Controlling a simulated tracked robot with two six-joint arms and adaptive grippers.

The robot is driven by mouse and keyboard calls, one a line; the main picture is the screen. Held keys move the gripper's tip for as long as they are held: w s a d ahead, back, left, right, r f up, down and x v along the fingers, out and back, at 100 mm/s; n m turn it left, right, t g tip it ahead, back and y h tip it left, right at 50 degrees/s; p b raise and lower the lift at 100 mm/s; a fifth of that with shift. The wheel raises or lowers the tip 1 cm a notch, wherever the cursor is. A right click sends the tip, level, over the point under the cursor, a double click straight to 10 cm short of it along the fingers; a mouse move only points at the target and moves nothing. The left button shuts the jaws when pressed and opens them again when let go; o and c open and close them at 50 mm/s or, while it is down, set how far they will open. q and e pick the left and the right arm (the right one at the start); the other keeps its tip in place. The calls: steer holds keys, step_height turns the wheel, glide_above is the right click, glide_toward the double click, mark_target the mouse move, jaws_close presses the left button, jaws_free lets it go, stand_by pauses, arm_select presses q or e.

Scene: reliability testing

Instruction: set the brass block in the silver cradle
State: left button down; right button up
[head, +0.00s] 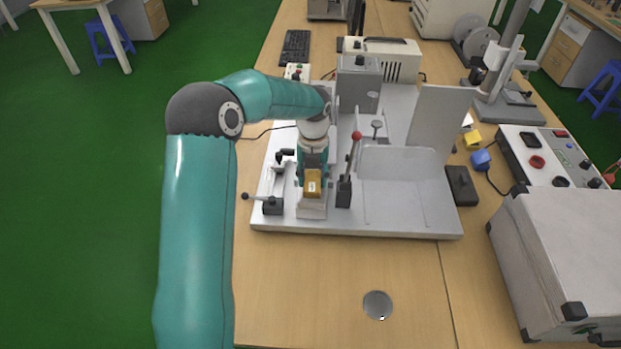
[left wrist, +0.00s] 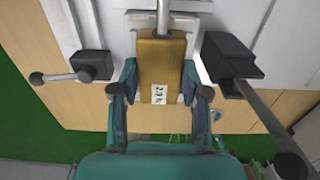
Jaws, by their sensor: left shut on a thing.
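The brass block (head: 313,186) is a small golden-brown block with a white label, at the front left part of the metal fixture. In the left wrist view the block (left wrist: 160,68) stands out in the middle, label towards me. My left gripper (head: 313,178) reaches down from behind and is shut on the block; its fingers (left wrist: 160,92) lie on either side of it. The silver cradle (head: 311,210) is the pale metal piece directly below the block. I cannot tell whether the block touches it. My right gripper is not in view.
A red-knobbed lever (head: 356,150) stands close right of the gripper, and a black-knobbed clamp (head: 270,205) sits to the left. The pale base plate (head: 400,225) carries upright panels. A round metal disc (head: 377,304) lies on the otherwise clear front table. A control box (head: 545,155) is at right.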

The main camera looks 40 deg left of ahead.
mark_target(313, 180)
arm_select(q)
steer(key=shift+f, duration=0.55)
steer(key=c, duration=0.6)
jaws_free()
steer(key=shift+f, duration=0.1)
step_height(313, 180, up, 12)
steer(key=shift+r, duration=0.15)
